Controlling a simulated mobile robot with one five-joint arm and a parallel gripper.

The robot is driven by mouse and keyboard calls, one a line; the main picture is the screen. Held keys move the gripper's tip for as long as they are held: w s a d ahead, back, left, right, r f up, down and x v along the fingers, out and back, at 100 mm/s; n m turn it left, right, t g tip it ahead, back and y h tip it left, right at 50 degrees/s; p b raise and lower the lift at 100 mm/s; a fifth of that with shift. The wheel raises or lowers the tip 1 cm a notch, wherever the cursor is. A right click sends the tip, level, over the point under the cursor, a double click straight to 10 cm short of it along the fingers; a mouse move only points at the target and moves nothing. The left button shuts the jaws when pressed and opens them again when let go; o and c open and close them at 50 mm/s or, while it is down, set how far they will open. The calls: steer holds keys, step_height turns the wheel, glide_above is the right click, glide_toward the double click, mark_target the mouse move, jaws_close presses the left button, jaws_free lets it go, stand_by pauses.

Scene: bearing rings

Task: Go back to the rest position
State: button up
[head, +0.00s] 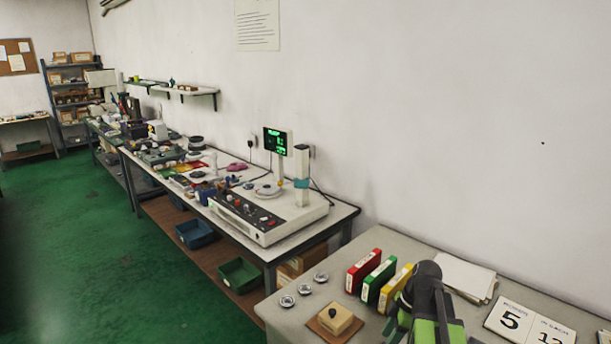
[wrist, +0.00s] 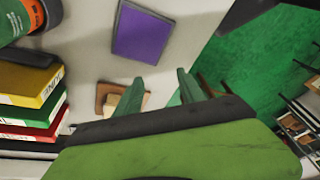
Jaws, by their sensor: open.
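My gripper (wrist: 158,88) is open in the wrist view, with its two green fingers apart and nothing visible between them. It is above the near grey bench (head: 375,247), close to the bench edge. In the head view my green and black arm stands at the lower right, in front of the boxes. Several feet of green floor (wrist: 255,45) show past the fingers in the wrist view.
Three metal rings (head: 304,289) lie beside red (head: 363,271), green (head: 378,279) and yellow (head: 394,288) boxes. A tan block (head: 335,317) sits on a brown board. A purple pad (wrist: 143,32) and orange-green cylinder (wrist: 45,15) show in the wrist view. Left floor is clear.

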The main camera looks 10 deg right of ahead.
steer(key=s+a+f+m+h, duration=0.1)
steer(key=a+m+h, duration=0.2)
steer(key=a+m, duration=1.1)
steer(key=a, duration=0.4)
steer(key=shift+s, duration=0.1)
